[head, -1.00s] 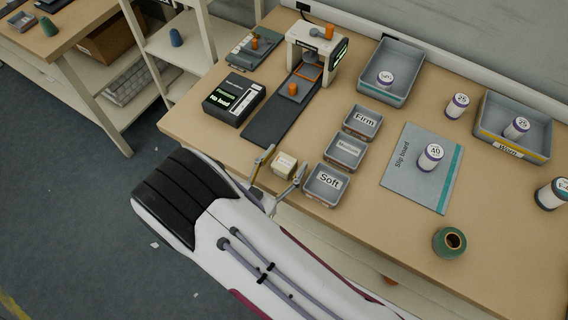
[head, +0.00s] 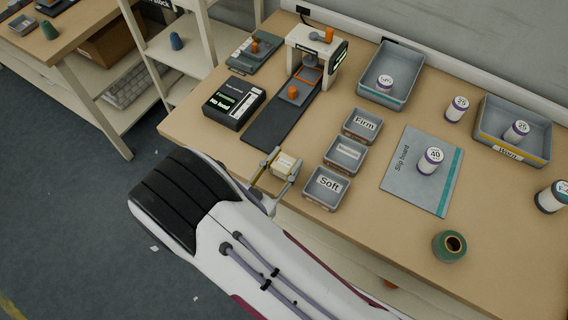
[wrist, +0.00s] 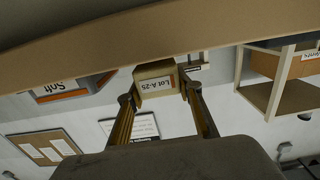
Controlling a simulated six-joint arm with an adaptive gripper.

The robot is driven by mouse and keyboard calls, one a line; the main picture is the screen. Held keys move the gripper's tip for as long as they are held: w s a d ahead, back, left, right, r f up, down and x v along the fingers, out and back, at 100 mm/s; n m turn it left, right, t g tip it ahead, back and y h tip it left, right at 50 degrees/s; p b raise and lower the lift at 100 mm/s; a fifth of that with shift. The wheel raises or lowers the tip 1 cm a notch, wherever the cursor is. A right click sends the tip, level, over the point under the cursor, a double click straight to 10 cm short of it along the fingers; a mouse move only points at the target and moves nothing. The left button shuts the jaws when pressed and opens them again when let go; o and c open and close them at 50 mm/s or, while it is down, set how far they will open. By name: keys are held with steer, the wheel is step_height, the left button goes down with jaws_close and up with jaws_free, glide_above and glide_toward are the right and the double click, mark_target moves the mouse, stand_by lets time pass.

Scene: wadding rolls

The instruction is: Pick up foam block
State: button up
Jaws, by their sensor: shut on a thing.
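The foam block (head: 285,164) is a small cream block with a label on it. In the wrist view my gripper (wrist: 160,93) has one finger against each side of the block. I cannot tell for sure how far the block is above the table top.
Grey trays marked Soft (head: 326,188) and Firm (head: 362,125) stand in a row with a middle tray (head: 345,153), close right of my gripper. Behind are a black mat (head: 268,127), a display box (head: 233,102) and a press-like machine (head: 318,50). A slip board (head: 408,190) lies farther right.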

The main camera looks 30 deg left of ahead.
mark_target(284, 162)
steer(key=shift+r, duration=4.25)
